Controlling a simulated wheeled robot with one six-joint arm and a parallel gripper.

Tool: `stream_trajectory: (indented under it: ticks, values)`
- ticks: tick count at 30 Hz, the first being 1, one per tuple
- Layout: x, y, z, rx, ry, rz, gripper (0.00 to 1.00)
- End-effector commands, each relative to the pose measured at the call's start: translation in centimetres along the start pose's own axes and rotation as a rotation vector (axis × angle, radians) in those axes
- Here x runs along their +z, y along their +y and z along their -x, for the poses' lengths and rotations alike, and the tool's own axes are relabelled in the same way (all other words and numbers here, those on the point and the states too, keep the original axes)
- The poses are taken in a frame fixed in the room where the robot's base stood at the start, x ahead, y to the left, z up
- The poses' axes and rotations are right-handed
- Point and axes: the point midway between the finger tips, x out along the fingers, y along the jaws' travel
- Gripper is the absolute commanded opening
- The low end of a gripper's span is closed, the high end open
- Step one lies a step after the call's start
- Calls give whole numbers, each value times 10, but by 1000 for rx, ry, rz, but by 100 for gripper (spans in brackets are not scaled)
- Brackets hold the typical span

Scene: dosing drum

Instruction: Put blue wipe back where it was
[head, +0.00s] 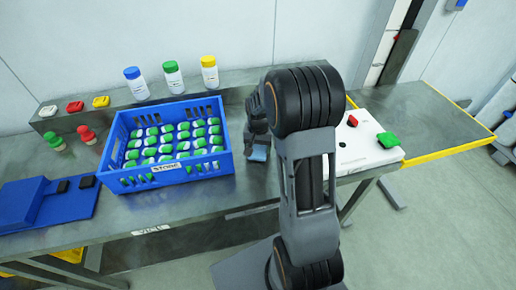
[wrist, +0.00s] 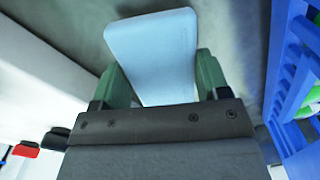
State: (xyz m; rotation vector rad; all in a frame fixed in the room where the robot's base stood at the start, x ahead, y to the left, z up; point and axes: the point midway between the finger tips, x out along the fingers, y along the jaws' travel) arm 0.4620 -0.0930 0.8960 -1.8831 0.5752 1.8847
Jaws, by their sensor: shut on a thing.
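The blue wipe (wrist: 153,55) is a pale blue, flat, rounded piece. In the wrist view it stands between the two green fingers of my gripper (wrist: 155,85), which is shut on it. In the head view the wipe (head: 259,152) shows below my gripper (head: 257,143), low over the grey bench just right of the blue crate. I cannot tell whether the wipe touches the bench. My arm hides part of the bench behind and to the right of it.
Three capped bottles (head: 171,78) stand on the back ledge. A white box (head: 364,147) with red, black and green buttons is right of my arm.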

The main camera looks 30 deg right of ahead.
Motion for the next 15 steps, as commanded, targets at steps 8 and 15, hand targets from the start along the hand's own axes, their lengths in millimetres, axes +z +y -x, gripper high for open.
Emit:
stream_trajectory:
  ticks: [8,15]
  values:
    - [0,0,-10,0,1,0,43]
    - [0,0,-13,0,1,0,43]
